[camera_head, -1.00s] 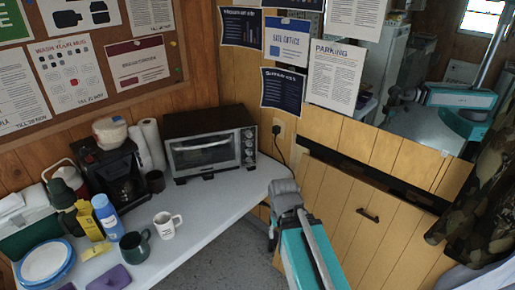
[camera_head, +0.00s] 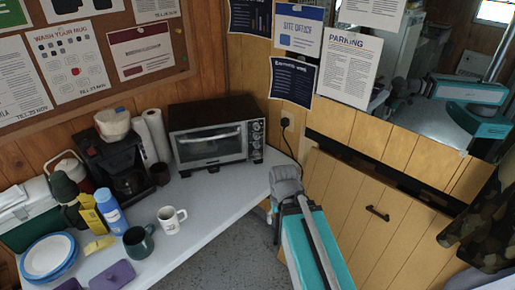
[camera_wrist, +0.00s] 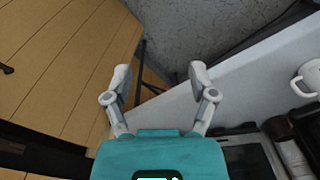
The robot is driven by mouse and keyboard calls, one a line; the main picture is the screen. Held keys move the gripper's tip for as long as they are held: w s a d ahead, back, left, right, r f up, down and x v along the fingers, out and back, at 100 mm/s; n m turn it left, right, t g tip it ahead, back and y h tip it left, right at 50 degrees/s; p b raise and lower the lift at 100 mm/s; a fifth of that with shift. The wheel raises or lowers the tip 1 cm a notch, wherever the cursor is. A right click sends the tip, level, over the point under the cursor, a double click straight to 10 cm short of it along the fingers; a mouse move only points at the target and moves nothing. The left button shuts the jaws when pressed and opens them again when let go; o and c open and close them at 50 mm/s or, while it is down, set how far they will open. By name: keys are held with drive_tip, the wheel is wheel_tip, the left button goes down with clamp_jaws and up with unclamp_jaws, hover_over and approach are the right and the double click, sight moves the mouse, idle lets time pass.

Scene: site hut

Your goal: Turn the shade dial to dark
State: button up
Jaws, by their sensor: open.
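The toaster oven (camera_head: 212,134) stands on the back of the white table, its glass door shut. A column of several dials (camera_head: 257,134) runs down the right side of its front. Their markings are too small to read, so I cannot tell which is the shade dial or where it points. My gripper (camera_wrist: 159,86) is open and empty in the wrist view, fingers spread apart. In the head view my arm hangs just past the table's right edge, below and to the right of the oven, not touching it. Part of the oven (camera_wrist: 250,158) shows at the bottom of the wrist view.
A coffee maker (camera_head: 122,167), paper towel rolls (camera_head: 157,136), a white mug (camera_head: 171,221), a dark green mug (camera_head: 138,243) and bottles crowd the table's left. The table top (camera_head: 222,195) before the oven is clear. A plugged cord (camera_head: 287,136) hangs right of the oven.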

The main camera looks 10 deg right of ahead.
drive_tip(key=w+a+f+n+t+y+b, duration=0.1)
drive_tip(key=w+a+f+t+y+b, duration=0.25)
drive_tip(key=w+a+b, duration=0.35)
drive_tip(key=m+t+h+b, duration=0.2)
drive_tip(key=m+t+b, duration=0.7)
drive_tip(key=t+b, duration=0.6)
approach(257, 147)
drive_tip(key=s+d, duration=0.1)
drive_tip(key=s, duration=0.3)
drive_tip(key=shift+w+r+g+y+b, duration=0.2)
drive_tip(key=shift+r+g+y+b, duration=0.05)
drive_tip(key=shift+r+g+b, duration=0.2)
drive_tip(key=w, duration=0.4)
drive_tip(key=w+a, duration=0.1)
drive_tip(key=w, duration=0.8)
drive_tip(key=shift+w+a, duration=0.35)
drive_tip(key=shift+a, duration=0.05)
